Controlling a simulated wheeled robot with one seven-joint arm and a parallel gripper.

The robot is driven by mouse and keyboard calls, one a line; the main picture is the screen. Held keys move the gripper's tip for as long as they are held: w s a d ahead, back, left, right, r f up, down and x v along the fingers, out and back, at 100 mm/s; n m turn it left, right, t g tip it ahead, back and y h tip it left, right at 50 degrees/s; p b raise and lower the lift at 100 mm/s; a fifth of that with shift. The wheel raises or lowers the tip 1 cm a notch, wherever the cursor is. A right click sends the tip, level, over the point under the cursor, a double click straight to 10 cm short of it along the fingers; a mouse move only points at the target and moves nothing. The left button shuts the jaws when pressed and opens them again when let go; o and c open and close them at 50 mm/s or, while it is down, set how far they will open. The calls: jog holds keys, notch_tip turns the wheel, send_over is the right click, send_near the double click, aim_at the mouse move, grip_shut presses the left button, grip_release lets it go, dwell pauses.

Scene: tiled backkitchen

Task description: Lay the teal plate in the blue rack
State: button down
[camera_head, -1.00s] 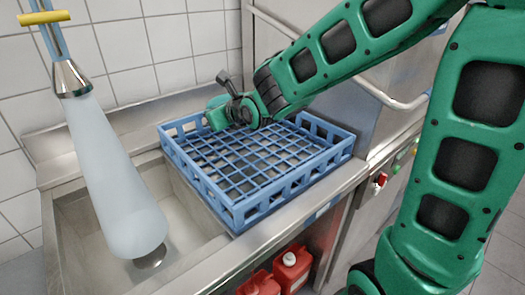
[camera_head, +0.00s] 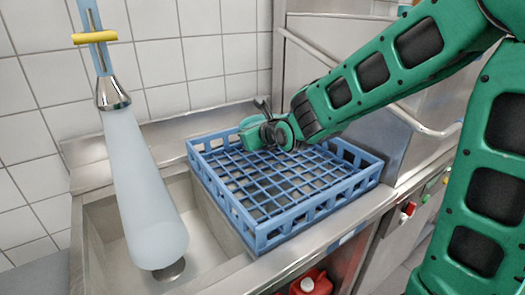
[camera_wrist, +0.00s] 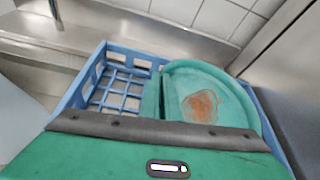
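The blue rack (camera_head: 262,226) sits on the steel counter beside the sink; its grid floor looks bare where it shows in the head view. My gripper (camera_head: 251,132) is low over the rack's back left part. In the wrist view, the teal plate (camera_wrist: 225,85) has an orange-brown stain and overlaps the rack's (camera_wrist: 97,72) back rim. One finger of my gripper (camera_wrist: 154,98) is against or very near the plate's left edge. The other finger is hidden, so the grip is unclear. I cannot make out the plate in the head view, nor whether it touches the rack.
A sink basin (camera_head: 110,225) lies left of the rack, with a pale hanging spray hose (camera_head: 140,185) over it. A steel machine with a bar handle (camera_head: 425,124) stands at the right. A red container (camera_head: 312,284) is below the counter. The tiled wall closes the back.

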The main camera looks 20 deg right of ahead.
jog(key=shift+w+d+f, duration=0.2)
jog(key=shift+w, duration=0.05)
jog(key=w+d+f, duration=0.3)
jog(key=w+d, duration=0.1)
jog(key=d, duration=0.1)
jog(key=w+d+f, duration=0.1)
jog(key=d+f, duration=0.1)
jog(key=shift+w+d+f, duration=0.2)
jog(key=shift+w+f, duration=0.1)
jog(key=shift+w, duration=0.1)
jog(key=shift+f, duration=2.05)
jog(key=c, duration=2)
grip_release()
